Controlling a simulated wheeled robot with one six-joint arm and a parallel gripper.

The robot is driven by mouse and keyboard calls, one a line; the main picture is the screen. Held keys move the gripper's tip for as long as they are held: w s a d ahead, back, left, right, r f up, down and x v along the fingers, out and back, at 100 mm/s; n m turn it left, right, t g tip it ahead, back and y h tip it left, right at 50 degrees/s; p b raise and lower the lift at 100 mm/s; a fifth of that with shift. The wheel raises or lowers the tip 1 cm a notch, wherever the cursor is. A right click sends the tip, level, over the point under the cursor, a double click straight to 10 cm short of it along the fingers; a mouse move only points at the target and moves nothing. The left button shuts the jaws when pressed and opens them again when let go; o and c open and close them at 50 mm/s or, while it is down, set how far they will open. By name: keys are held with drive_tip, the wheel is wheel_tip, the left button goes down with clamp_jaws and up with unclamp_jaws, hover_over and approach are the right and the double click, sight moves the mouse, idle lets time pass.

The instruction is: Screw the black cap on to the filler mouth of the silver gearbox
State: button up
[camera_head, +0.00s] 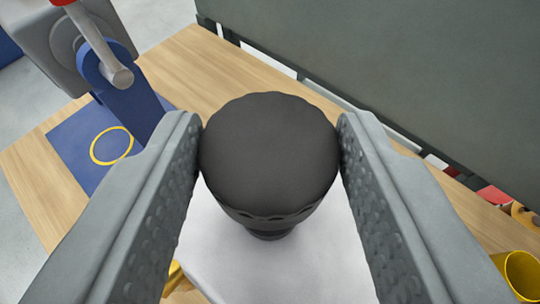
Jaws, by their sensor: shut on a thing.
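The black cap (268,150) is in the middle of the camera_head view, with a scalloped edge. My gripper (270,142) is shut on it, with one finger against its left side and one against its right. Below the cap a narrower dark neck (270,233) shows, over the light silver top of the gearbox (225,258). The cap hides most of the neck, so I cannot tell whether the cap is seated on the filler mouth or how far it is turned.
A wooden bench (195,70) lies beneath. At the upper left a blue stand (130,95) with a grey crank handle (95,40) stands near a blue mat with a yellow ring (110,146). A grey-green panel (400,70) borders the back. A yellow cup (520,270) is at the lower right.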

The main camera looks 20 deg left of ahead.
sight(268, 236)
drive_tip(key=shift+f, duration=1.15)
drive_tip(key=shift+f, duration=1.45)
idle(1.3)
drive_tip(key=o, duration=1)
drive_tip(key=shift+s, duration=0.1)
drive_tip(key=v, duration=1.7)
drive_tip(key=shift+s+a, duration=0.2)
drive_tip(key=shift+r, duration=0.1)
drive_tip(key=s+d+f+m+t+h, duration=0.1)
drive_tip(key=s+d, duration=0.5)
drive_tip(key=s, duration=0.4)
drive_tip(key=s+d+f+m+t+h, duration=0.1)
drive_tip(key=s+d+f+t+h, duration=0.1)
drive_tip(key=s+d, duration=0.4)
drive_tip(key=s+d+f+m+t+h, duration=0.1)
drive_tip(key=s+d, duration=0.6)
drive_tip(key=s, duration=0.8)
drive_tip(key=shift+s+f+m+t+h, duration=0.15)
drive_tip(key=shift+s+m+t+h, duration=0.25)
drive_tip(key=shift+m, duration=0.1)
